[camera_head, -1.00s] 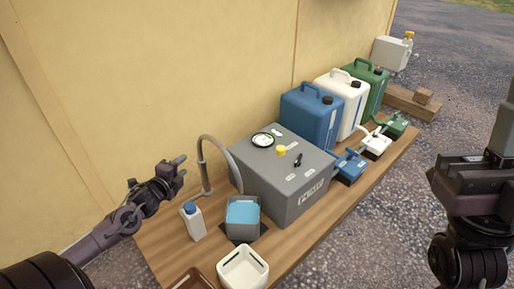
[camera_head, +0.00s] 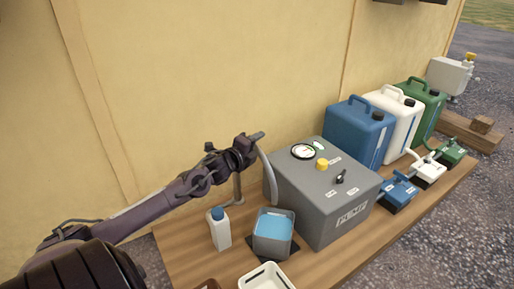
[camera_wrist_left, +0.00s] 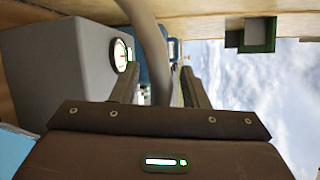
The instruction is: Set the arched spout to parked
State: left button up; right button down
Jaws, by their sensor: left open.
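The arched spout (camera_head: 268,176) is a grey bent tube at the left side of the grey pump box (camera_head: 322,190). Its top is hidden behind my left gripper (camera_head: 256,142), and its upright post shows below the gripper. In the left wrist view the spout's grey tube (camera_wrist_left: 149,40) runs down between the two fingers (camera_wrist_left: 158,88), which stand apart on either side of it. I cannot tell whether either finger touches it. My left gripper is open. My right gripper is not in view.
A blue-capped white bottle (camera_head: 220,229) and a grey container of blue liquid (camera_head: 273,233) stand below the spout. A white tray (camera_head: 267,277) is at the front edge. Blue, white and green canisters (camera_head: 358,132) stand right of the pump. The wall is close behind.

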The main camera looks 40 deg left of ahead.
pick_arm(q)
jog(key=shift+w, duration=0.25)
jog(key=shift+c, duration=0.4)
grip_shut()
jog(key=shift+s+a, duration=0.1)
jog(key=shift+s, duration=0.05)
